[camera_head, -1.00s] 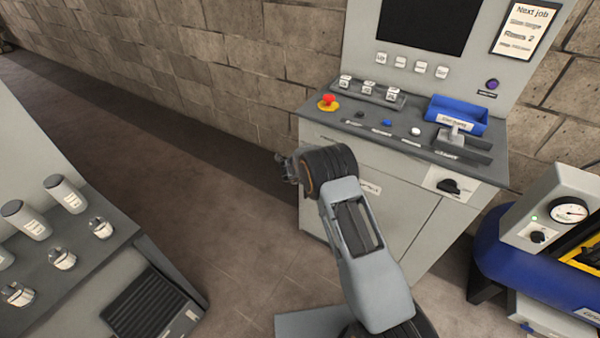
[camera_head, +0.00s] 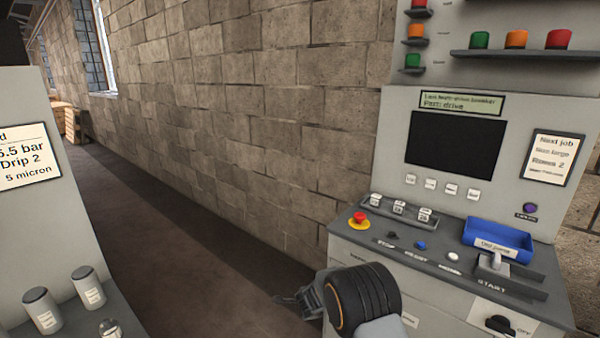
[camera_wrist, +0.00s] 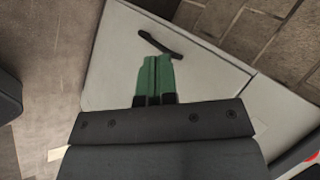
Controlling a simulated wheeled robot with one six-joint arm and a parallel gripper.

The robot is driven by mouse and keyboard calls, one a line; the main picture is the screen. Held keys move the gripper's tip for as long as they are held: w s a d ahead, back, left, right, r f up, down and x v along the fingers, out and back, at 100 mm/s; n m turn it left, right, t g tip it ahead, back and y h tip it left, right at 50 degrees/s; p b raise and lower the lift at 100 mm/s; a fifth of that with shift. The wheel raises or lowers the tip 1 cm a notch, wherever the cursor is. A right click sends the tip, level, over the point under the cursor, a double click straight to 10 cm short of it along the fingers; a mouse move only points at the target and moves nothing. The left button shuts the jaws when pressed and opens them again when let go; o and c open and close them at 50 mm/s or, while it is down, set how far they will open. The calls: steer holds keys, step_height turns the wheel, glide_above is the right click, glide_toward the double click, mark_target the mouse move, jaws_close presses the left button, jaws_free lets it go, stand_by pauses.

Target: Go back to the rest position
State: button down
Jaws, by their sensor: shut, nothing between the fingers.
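My gripper (camera_head: 300,299) shows at the bottom middle of the head view, left of the control console (camera_head: 350,244) and below its desk top. In the wrist view my gripper (camera_wrist: 158,72) has its two green fingers side by side, shut with nothing between them. Behind the fingers is the pale grey front of the console (camera_wrist: 205,75) with a dark bar handle (camera_wrist: 160,45). The fingers appear apart from the handle, though the exact gap is hard to judge. Most of my arm is below the head view's frame.
The desk carries a red emergency button (camera_head: 360,217), a blue tray (camera_head: 497,240) and several buttons. A dark screen (camera_head: 455,142) stands above. At left is a grey bench with canisters (camera_head: 41,309). The floor (camera_head: 170,235) between bench and wall is clear.

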steer(key=s+r+n+g+y, duration=0.4)
steer(key=s+r+n, duration=0.75)
steer(key=s, duration=0.25)
steer(key=s+d+r+n+h+p, duration=0.1)
steer(key=s+d+r+n+h, duration=0.1)
steer(key=s+d+r, duration=0.4)
steer(key=s+d+r+n+h, duration=0.2)
steer(key=s+d+r, duration=0.5)
steer(key=s, duration=0.5)
steer(key=shift+s+r+n+p, duration=0.4)
steer(key=shift+r+n, duration=0.25)
steer(key=shift+r, duration=0.3)
steer(key=shift+d, duration=0.15)
